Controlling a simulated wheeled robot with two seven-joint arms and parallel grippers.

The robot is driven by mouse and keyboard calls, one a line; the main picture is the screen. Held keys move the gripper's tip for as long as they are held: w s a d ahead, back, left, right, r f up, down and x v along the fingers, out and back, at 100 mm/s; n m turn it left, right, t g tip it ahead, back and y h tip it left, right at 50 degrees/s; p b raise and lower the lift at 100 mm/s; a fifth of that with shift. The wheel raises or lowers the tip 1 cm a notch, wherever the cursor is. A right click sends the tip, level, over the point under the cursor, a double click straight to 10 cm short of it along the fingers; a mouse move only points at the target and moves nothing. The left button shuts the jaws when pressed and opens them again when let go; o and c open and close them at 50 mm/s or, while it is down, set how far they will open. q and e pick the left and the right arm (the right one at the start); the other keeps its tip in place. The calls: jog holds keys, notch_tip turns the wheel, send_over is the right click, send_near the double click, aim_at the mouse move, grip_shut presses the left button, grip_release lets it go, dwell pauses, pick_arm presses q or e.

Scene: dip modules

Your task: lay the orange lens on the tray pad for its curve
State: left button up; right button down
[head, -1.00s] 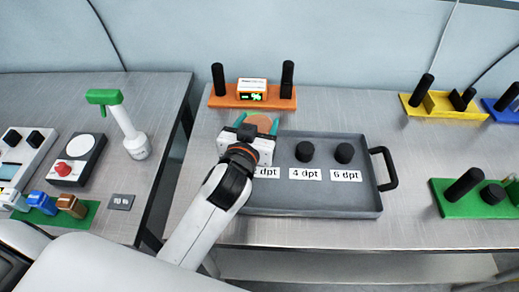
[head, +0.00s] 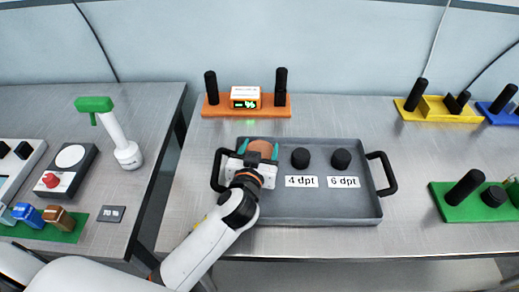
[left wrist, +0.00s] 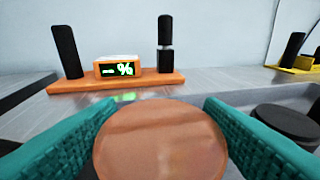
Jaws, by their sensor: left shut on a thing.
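My left gripper (head: 259,146) is shut on the orange lens (head: 262,151), a round disc held between its teal fingers. In the left wrist view the lens (left wrist: 160,145) lies flat-on between the two fingers. The gripper and lens are over the left part of the grey tray (head: 320,207). Two black round pads show on the tray, one behind the 4 dpt label (head: 301,182) and one behind the 6 dpt label (head: 342,182). The tray's left label and pad are hidden behind my gripper and lens. I cannot tell whether the lens touches a pad. My right gripper is not in view.
An orange stand (head: 220,110) with two black posts and a percent display (head: 245,97) stands behind the tray. Yellow (head: 445,112) and green (head: 455,208) stands are at right. Other devices fill the left table, including a green-topped white tool (head: 122,140).

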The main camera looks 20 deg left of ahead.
pick_arm(q)
jog(key=shift+f, duration=0.1)
jog(key=o, duration=0.7)
jog(key=shift+c, duration=0.2)
jog(key=shift+o, duration=1.8)
